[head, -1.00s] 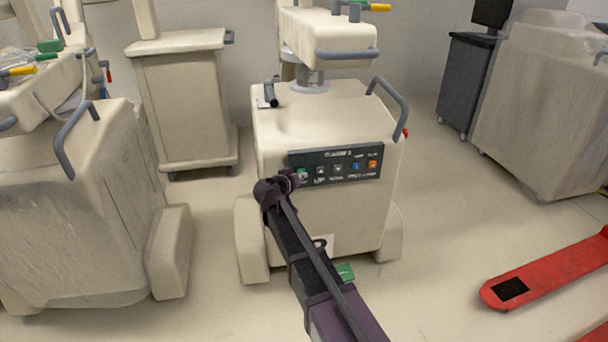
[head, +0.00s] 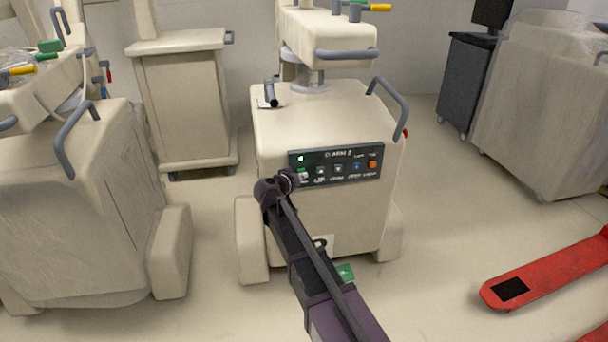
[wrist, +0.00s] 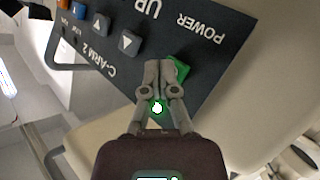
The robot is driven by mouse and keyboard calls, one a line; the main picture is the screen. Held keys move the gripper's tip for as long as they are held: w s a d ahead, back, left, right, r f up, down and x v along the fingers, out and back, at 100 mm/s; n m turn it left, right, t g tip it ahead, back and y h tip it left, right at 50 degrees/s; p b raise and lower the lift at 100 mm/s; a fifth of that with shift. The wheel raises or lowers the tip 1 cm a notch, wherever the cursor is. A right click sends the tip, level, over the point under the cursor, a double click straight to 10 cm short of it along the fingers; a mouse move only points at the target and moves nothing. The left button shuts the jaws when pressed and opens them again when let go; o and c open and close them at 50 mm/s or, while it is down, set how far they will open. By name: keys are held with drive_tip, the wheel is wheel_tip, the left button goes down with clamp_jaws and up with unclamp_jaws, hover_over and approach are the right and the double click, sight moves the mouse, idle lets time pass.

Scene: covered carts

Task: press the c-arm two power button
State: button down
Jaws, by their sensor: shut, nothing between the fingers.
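The C-arm 2 cart (head: 325,115) stands in the middle of the head view, with a dark control panel (head: 345,164) on its front. The panel is labelled C-ARM 2. A small green light (head: 300,158) glows at its upper left. In the wrist view the green power button (wrist: 180,69) sits beside the word POWER. My gripper (wrist: 161,64) is shut and empty, its fingertips at the edge of the green button and partly covering it. I cannot tell whether they touch. In the head view my arm hides most of the gripper at the panel's left end.
Other panel buttons, including a blue one (head: 357,166) and an orange one (head: 373,164), lie right of the power button. A covered cart (head: 85,200) stands close on the left. A red pallet-jack fork (head: 545,275) lies on the floor at right.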

drive_tip(key=shift+s+d, duration=0.15)
drive_tip(key=shift+s, duration=0.35)
drive_tip(key=s+d, duration=0.1)
drive_tip(key=s, duration=0.4)
drive_tip(key=shift+s+d, duration=0.3)
drive_tip(key=shift+s, duration=0.1)
idle(0.3)
idle(1.1)
